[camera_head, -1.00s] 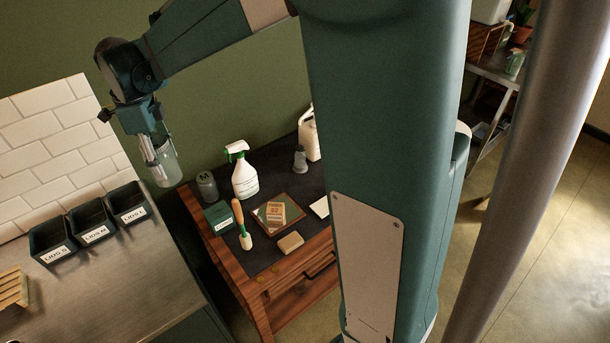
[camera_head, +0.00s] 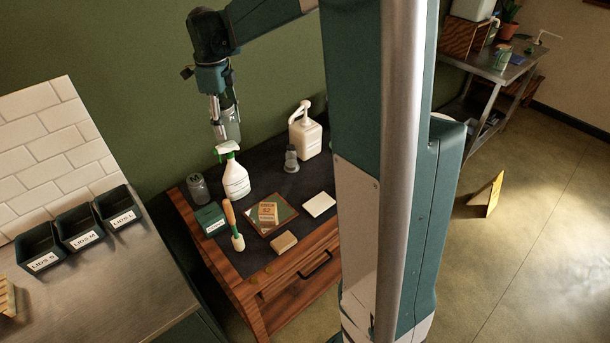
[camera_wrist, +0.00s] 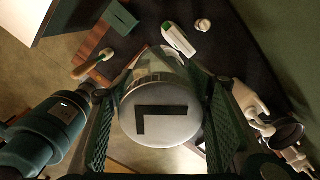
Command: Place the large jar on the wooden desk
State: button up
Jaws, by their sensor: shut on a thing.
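The large jar is clear glass with a grey lid marked with a black L (camera_wrist: 160,110). In the head view the jar (camera_head: 230,126) hangs upright in my gripper (camera_head: 222,112), above the back of the wooden desk. In the wrist view the fingers of my gripper (camera_wrist: 160,115) stand on both sides of the jar and are shut on it. The wooden desk (camera_head: 262,312) has a dark top and stands below. A smaller jar with an M lid (camera_head: 197,188) stands at the desk's back left corner.
Lid bins (camera_head: 80,232) stand left. Bare dark top shows at the back.

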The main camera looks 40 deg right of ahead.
jog(key=s+d+m, duration=0.2)
jog(key=d, duration=1.1)
jog(key=m+b, duration=0.1)
jog(key=m, duration=0.1)
send_over(304, 183)
notch_tip(304, 183, down, 22)
jog(key=shift+r, duration=0.15)
jog(key=shift+w, duration=0.1)
notch_tip(304, 183, down, 6)
jog(key=shift+b, duration=0.3)
jog(key=shift+f, duration=0.2)
jog(key=shift+f, duration=1.8)
jog(key=shift+f+b, duration=0.15)
jog(key=shift+b, duration=0.15)
